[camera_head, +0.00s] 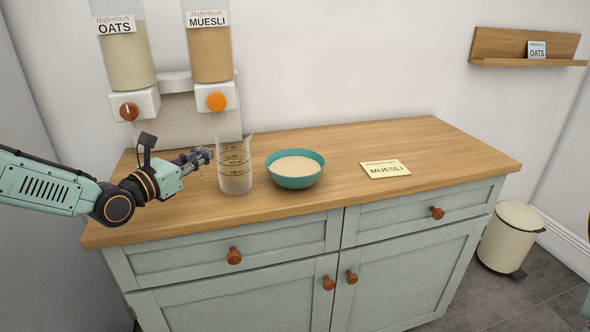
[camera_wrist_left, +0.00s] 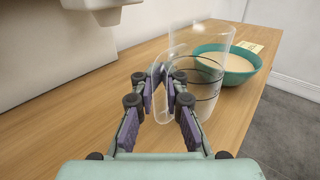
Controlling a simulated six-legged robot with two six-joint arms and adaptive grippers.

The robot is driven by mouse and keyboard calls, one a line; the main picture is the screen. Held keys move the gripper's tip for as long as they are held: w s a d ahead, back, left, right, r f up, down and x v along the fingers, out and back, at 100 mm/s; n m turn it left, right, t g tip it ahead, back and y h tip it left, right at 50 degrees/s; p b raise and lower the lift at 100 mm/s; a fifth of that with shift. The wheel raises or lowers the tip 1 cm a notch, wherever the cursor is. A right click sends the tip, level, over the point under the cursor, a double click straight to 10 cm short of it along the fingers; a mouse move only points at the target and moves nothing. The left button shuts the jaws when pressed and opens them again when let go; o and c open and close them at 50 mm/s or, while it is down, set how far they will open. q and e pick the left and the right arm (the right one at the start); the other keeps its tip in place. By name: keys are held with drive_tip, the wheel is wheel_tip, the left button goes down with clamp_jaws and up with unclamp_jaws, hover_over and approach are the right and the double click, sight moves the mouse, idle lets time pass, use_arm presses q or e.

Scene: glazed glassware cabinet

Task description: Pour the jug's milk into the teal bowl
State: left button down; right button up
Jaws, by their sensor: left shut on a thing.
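The clear measuring jug (camera_head: 235,165) with dark markings is upright and appears to stand on the wooden counter, left of the teal bowl (camera_head: 296,183). Its lower part looks pale beige; how much it holds is hard to tell. The bowl is filled with something pale beige nearly to the rim. My left gripper (camera_head: 208,154) reaches in from the left and is shut on the jug's handle. In the left wrist view, the fingers (camera_wrist_left: 165,77) close on the handle, with the jug (camera_wrist_left: 196,85) ahead and the bowl (camera_wrist_left: 240,78) behind it. My right gripper is not in view.
A yellow MUESLI card (camera_head: 385,169) lies right of the bowl on the wooden counter (camera_head: 450,150). OATS (camera_head: 125,55) and MUESLI (camera_head: 210,50) dispensers hang at the back left. A wall shelf (camera_head: 500,47) and cream bin (camera_head: 510,236) are at the right. The counter's right part is clear.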

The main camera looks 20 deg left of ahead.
use_arm(q)
drive_tip(key=shift+f+b, duration=0.1)
drive_tip(key=shift+b, duration=0.3)
wheel_tip(320, 180, up, 5)
drive_tip(key=p, duration=0.5)
drive_tip(key=shift+s, duration=0.1)
idle(0.5)
